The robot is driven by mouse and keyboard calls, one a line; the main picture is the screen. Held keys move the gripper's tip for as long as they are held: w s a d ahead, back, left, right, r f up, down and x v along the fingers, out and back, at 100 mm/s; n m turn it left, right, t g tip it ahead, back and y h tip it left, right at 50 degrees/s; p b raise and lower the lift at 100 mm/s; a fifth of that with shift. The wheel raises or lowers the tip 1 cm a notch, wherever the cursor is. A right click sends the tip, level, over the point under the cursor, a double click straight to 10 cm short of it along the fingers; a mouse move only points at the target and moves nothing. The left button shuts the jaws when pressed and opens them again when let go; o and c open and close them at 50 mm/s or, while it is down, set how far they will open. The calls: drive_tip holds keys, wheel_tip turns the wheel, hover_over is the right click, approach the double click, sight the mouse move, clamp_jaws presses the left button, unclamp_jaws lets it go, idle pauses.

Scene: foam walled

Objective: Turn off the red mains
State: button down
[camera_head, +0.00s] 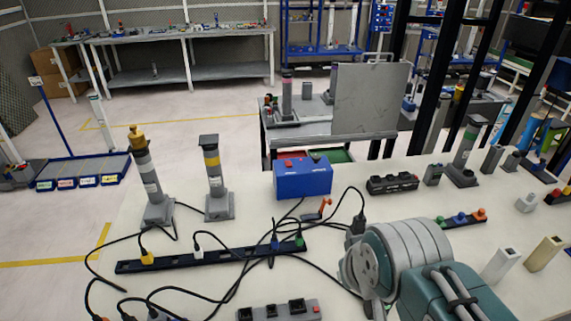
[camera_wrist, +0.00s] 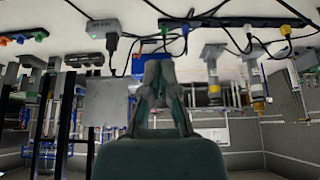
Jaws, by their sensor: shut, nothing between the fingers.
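A blue box (camera_head: 303,180) with red parts on top stands on the white table. A small red-orange lever (camera_head: 325,203) on a dark base is just in front of it. A grey strip (camera_head: 280,311) at the bottom edge has a red piece at its right end. I cannot tell which of these is the red mains. My gripper (camera_wrist: 158,66) is shut and empty in the wrist view, which looks upside down. Its fingers partly cover the blue box (camera_wrist: 147,46) there.
A long black socket strip (camera_head: 190,259) with coloured plugs and loose black cables crosses the table front. Two grey posts, one yellow-topped (camera_head: 148,180) and one yellow-banded (camera_head: 212,175), stand at left. A black box (camera_head: 392,184) and several small parts are at right.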

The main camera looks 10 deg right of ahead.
drive_tip(key=w+d+t, duration=0.1)
drive_tip(key=w+t, duration=0.3)
drive_tip(key=w, duration=2.1)
drive_tip(key=w+f+t, duration=0.2)
drive_tip(key=w+f, duration=0.2)
drive_tip(key=w, duration=0.5)
drive_tip(key=w+f+t, duration=0.1)
drive_tip(key=w+f, duration=0.3)
drive_tip(key=w, duration=0.6)
drive_tip(key=shift+w+f+t, duration=0.15)
drive_tip(key=shift+w+t, duration=0.05)
drive_tip(key=shift+t, duration=0.2)
